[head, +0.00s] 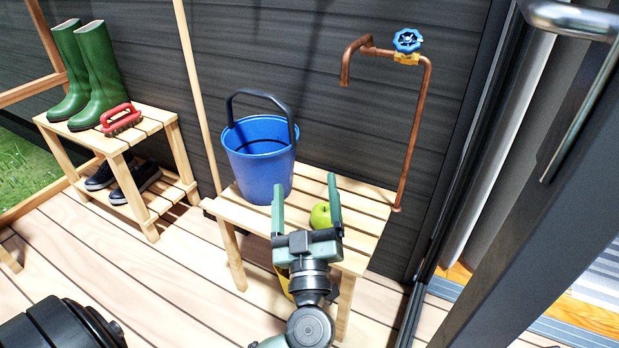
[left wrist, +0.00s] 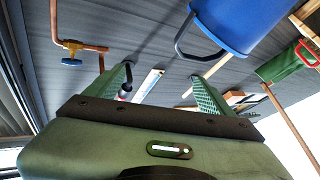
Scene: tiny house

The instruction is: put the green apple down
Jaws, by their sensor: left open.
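The green apple (head: 320,216) appears to rest on the slatted wooden bench (head: 372,222), toward its right half. My left gripper (head: 305,187) is open, its two green fingers pointing away over the bench. In the head view the apple shows between the fingers, close beside the right one, which partly overlaps it; I cannot tell whether they touch. The left wrist view shows the spread fingers (left wrist: 160,82) with no apple visible between them. My right gripper is in neither view.
A blue bucket (head: 262,165) stands on the bench's left half, close to the left finger. A copper pipe with a blue-handled tap (head: 407,40) rises at the right. A shoe rack (head: 160,130) with green boots (head: 100,70) and a red brush (head: 120,117) stands left.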

